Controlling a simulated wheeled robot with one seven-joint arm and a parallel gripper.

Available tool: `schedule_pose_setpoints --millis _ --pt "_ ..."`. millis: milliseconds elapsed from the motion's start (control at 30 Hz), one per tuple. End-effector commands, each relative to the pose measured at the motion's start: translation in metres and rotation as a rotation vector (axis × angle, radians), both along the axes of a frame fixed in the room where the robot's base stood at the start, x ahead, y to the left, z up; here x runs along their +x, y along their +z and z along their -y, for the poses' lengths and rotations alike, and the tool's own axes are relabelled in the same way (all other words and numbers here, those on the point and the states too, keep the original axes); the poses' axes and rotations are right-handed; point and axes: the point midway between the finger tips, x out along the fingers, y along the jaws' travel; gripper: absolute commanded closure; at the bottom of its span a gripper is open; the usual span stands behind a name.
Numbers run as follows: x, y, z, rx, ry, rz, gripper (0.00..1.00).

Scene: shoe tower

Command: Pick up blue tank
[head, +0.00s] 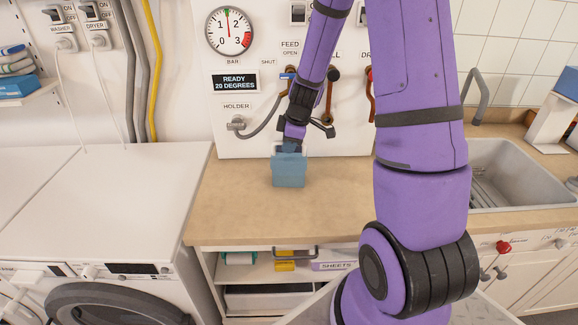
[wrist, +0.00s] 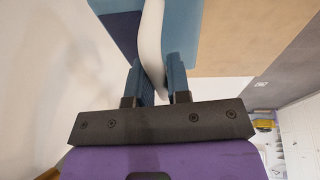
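The blue tank (head: 289,170) is a small box-like container at the back of the wooden counter, upright under my gripper (head: 290,147). In the head view I cannot tell whether its base touches the counter. In the wrist view the tank (wrist: 185,30) fills the top middle, with a curved white handle (wrist: 152,40) running down from it. The two teal fingers of my gripper (wrist: 161,80) stand close together with the white handle between them, and appear shut on it. The fingertips are partly hidden by the handle and tank.
The counter (head: 235,205) is clear around the tank. Behind it is a wall panel with a gauge (head: 229,31), levers and a hose holder (head: 236,125). White machines (head: 100,210) stand on the left; a sink (head: 510,165) lies on the right.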

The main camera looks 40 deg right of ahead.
Motion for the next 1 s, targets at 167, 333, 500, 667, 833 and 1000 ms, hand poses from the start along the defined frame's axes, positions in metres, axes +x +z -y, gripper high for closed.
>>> schedule_pose_setpoints --millis 167,333,500,667,833,1000 --pt "0.0 0.0 0.0 0.0 0.0 0.0 1.0" --pt "0.0 0.0 0.0 0.0 0.0 0.0 1.0" --pt "0.0 0.002 0.0 -0.001 0.0 0.001 1.0" --pt "0.0 0.01 0.0 -0.001 0.001 0.002 1.0" --pt "0.001 0.029 0.0 -0.002 0.0 0.004 1.0" --pt "-0.02 0.038 0.006 0.001 -0.005 -0.001 1.0"
